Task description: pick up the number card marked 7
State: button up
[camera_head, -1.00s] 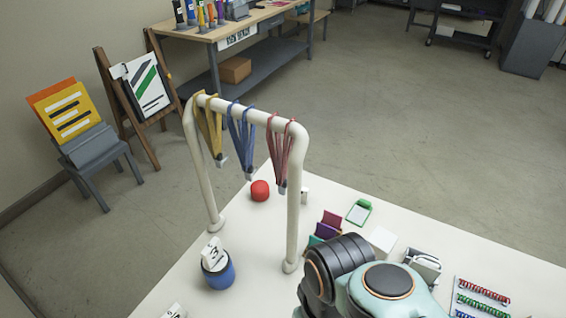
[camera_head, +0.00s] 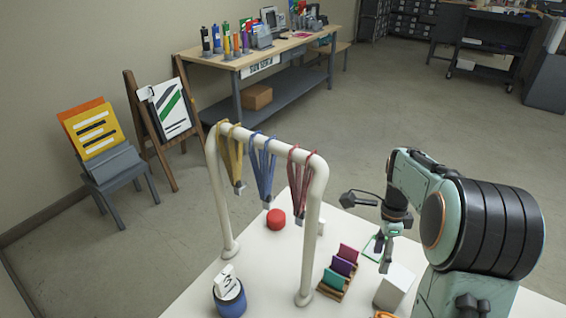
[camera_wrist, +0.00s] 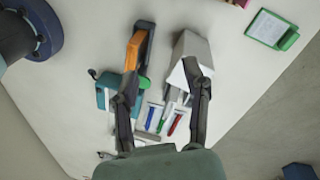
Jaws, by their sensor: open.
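I cannot make out a card marked 7 in any view now. In the head view a white number card (camera_head: 228,276) stands tilted in a blue round holder (camera_head: 230,301); its mark is too small to read now. My gripper (camera_head: 384,257) hangs over the right part of the white table, away from that holder and beyond the white frame. In the wrist view my gripper (camera_wrist: 160,68) has its two fingers spread apart with no card between them, above desk items.
A white frame (camera_head: 308,245) with hanging lanyards stands between holder and gripper. A red round object (camera_head: 276,220), a card rack (camera_head: 338,278) and a white block (camera_head: 394,287) are near. The wrist view shows an orange-and-black tool (camera_wrist: 136,48), pens (camera_wrist: 156,117) and a green-edged clipboard (camera_wrist: 271,29).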

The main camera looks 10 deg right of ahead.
jog(key=w+a+f+m+t+y, duration=0.1)
jog(key=w+f, duration=0.4)
jog(key=w, duration=0.3)
jog(key=w+a+f+m+t+y, duration=0.1)
jog(key=w+a+f+m+t, duration=0.1)
jog(key=w+f, duration=0.3)
jog(key=w+a+f+m+t, duration=0.1)
jog(key=w+f, duration=0.4)
jog(key=w, duration=0.6)
jog(key=shift+w+a+f+m+t+y, duration=0.15)
jog(key=shift+w+m+t+y, duration=0.1)
jog(key=shift+m+t+y, duration=0.25)
jog(key=shift+w+a+f, duration=0.15)
jog(key=shift+f, duration=0.3)
grip_shut()
